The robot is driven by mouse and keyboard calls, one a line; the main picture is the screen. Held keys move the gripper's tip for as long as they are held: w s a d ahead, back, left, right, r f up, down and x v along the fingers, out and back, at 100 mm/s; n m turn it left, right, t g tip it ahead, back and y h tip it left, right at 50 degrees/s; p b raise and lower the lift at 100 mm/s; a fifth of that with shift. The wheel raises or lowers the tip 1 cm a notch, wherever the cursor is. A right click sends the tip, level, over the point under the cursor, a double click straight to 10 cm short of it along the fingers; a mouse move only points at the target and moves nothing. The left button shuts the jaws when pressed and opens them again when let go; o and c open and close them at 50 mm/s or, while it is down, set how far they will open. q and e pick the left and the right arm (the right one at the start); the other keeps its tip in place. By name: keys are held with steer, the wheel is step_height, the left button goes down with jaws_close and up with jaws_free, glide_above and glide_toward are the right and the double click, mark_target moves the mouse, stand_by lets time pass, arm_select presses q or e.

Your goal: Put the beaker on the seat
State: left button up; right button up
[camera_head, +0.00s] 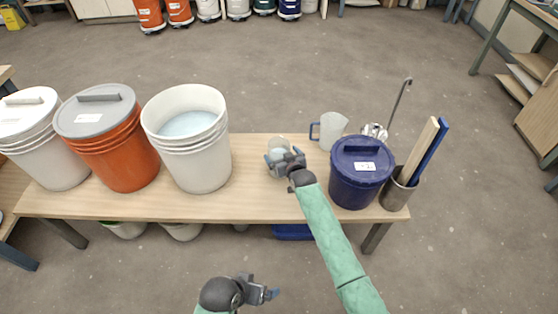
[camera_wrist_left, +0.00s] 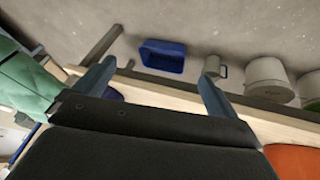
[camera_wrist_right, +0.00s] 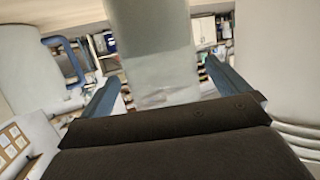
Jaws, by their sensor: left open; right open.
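The beaker (camera_head: 278,142), a pale translucent cup, stands on the wooden bench between the white bucket and the clear jug. It also shows as a pale cylinder in the right wrist view (camera_wrist_right: 150,45). My right gripper (camera_head: 284,155) is open, with its blue fingers on either side of the beaker; contact cannot be told. My left gripper (camera_head: 272,294) is open and empty, low in front of the bench. I cannot pick out a separate seat; the bench (camera_head: 262,208) is the nearest flat surface.
On the bench stand a white bucket (camera_head: 203,165), a lidded orange bucket (camera_head: 125,155), a clear jug (camera_head: 333,128) with a blue handle, a lidded blue bucket (camera_head: 355,188) and a metal pot (camera_head: 394,194) holding sticks. A blue bin (camera_wrist_left: 163,57) and a mug (camera_wrist_left: 212,65) are under it.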

mark_target(275, 146)
steer(key=shift+x, duration=1.5)
arm_select(q)
steer(key=shift+s+a+r, duration=0.1)
steer(key=shift+s+r, duration=0.05)
steer(key=shift+r, duration=0.5)
arm_select(e)
steer(key=shift+f, duration=0.1)
steer(key=c, duration=2)
steer(key=shift+c, duration=0.6)
arm_select(q)
steer(key=shift+r, duration=0.1)
